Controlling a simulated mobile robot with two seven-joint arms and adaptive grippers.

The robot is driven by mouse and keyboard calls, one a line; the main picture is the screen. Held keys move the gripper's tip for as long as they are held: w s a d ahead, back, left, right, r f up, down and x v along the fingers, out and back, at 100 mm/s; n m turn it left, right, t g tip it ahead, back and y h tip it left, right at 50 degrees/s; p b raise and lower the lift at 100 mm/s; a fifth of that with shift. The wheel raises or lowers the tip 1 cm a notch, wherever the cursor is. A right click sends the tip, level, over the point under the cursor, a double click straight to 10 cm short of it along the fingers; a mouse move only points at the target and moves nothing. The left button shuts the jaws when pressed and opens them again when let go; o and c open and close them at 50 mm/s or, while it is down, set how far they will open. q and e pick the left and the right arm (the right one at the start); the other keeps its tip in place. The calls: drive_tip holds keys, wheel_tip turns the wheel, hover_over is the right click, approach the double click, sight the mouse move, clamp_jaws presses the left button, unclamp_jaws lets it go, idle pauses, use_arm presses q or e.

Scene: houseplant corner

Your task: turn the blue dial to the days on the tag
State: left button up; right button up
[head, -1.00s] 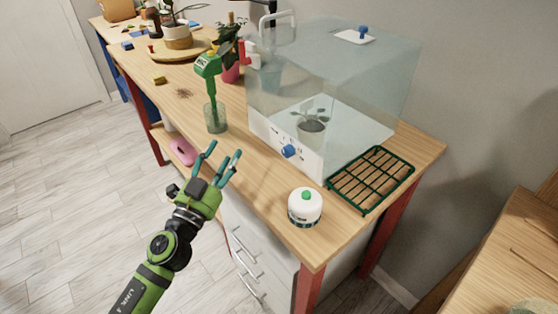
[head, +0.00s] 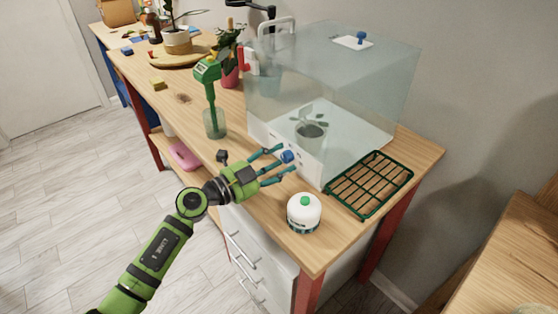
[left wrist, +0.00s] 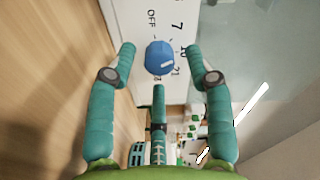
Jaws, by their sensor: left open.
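The blue dial (head: 287,156) sits on the white front panel (head: 311,165) of a clear plant box. In the left wrist view, the dial (left wrist: 160,57) has a white mark at its lower right, and OFF, 7, 10 and 21 are printed around it; another label is partly hidden. My left gripper (head: 285,161) is open, its fingers spread on both sides of the dial. In the left wrist view, the gripper (left wrist: 160,50) shows gaps between fingers and dial. I cannot make out a readable tag. My right gripper is not in view.
A white bottle with a green cap (head: 304,213) stands close to the gripper, near the table edge. A green rack (head: 370,185) lies right of the box. A green meter in a glass (head: 213,122) stands left. A potted plant (head: 310,132) is inside the box.

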use_arm(q)
drive_tip(key=shift+w+d, duration=0.2)
clamp_jaws()
drive_tip(key=shift+m, duration=0.3)
drive_tip(key=shift+r+m+p, duration=0.1)
drive_tip(key=shift+m+p, duration=0.6)
drive_tip(key=shift+m, duration=0.2)
drive_tip(key=shift+s+d+m+y+p, duration=0.1)
drive_tip(key=shift+m+y+p, duration=0.3)
drive_tip(key=shift+m, duration=1.8)
drive_tip(key=shift+f, duration=0.2)
